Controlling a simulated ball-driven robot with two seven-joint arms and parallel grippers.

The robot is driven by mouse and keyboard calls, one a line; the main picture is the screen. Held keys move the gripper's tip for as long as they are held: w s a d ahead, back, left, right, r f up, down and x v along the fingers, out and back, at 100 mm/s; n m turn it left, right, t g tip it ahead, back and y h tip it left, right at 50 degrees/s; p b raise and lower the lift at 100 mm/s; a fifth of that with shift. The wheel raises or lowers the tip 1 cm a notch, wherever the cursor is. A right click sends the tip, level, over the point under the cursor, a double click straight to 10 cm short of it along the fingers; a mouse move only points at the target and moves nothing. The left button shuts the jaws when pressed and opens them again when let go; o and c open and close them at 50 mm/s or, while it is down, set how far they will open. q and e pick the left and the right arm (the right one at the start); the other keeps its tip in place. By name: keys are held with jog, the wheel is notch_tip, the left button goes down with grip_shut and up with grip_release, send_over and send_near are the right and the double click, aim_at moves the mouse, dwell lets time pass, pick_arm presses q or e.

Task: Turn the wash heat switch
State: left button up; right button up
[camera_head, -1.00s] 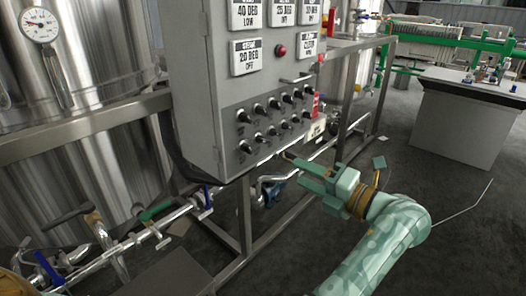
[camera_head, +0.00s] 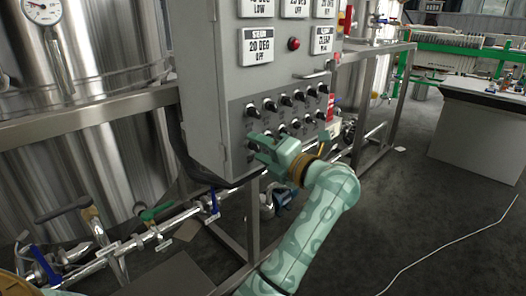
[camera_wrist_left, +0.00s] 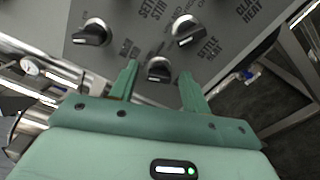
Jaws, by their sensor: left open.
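The grey control box (camera_head: 205,90) carries two rows of black rotary knobs on its front. My left gripper (camera_head: 257,147) is open at the left end of the lower row, covering part of it. In the left wrist view, a black knob (camera_wrist_left: 158,70) shows between the spread fingertips of my left gripper (camera_wrist_left: 157,80); contact cannot be told. Another knob (camera_wrist_left: 92,33) is at upper left and a third (camera_wrist_left: 187,31) at upper right. Labels reading settle stir, settle heat and clear heat are partly legible; I cannot read a wash heat label. My right gripper is not in view.
A red lamp (camera_head: 294,44), a handle (camera_head: 313,75) and printed signs (camera_head: 257,46) are on the box above the knobs. Pipes with valve levers (camera_head: 150,213) run low at left, beside a steel tank (camera_head: 110,60).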

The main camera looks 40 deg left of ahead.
pick_arm(q)
jog(key=c, duration=1)
jog(key=shift+n, duration=0.3)
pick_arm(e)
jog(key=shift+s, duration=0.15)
pick_arm(q)
jog(key=shift+n+p, duration=0.35)
jog(key=shift+n, duration=0.55)
jog(key=n, duration=0.3)
jog(key=shift+n, duration=1.4)
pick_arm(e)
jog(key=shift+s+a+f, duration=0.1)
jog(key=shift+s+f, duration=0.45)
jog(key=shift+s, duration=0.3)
